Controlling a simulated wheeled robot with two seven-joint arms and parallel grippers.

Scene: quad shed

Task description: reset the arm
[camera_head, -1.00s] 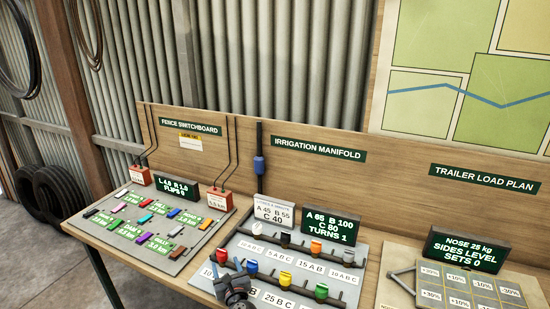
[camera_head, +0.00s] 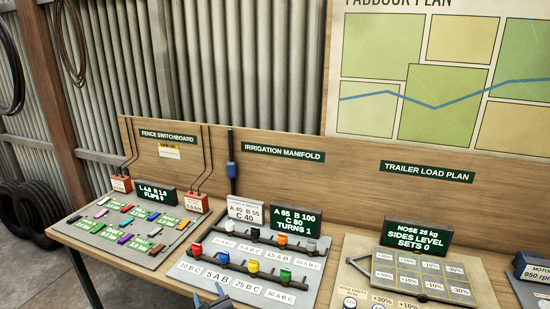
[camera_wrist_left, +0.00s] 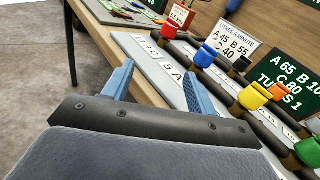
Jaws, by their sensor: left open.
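My left gripper (camera_head: 218,299) shows at the bottom edge of the head view, just in front of the irrigation manifold board (camera_head: 238,292). In the left wrist view its two blue fingers (camera_wrist_left: 152,88) stand apart with nothing between them. Most of the left arm is out of the head view. My right gripper is in neither view.
The wooden bench (camera_head: 100,257) carries the fence switchboard (camera_head: 125,230) at left and the trailer load board (camera_head: 360,274) at right. Coloured valve caps stand up from the manifold, including a yellow one (camera_head: 253,266).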

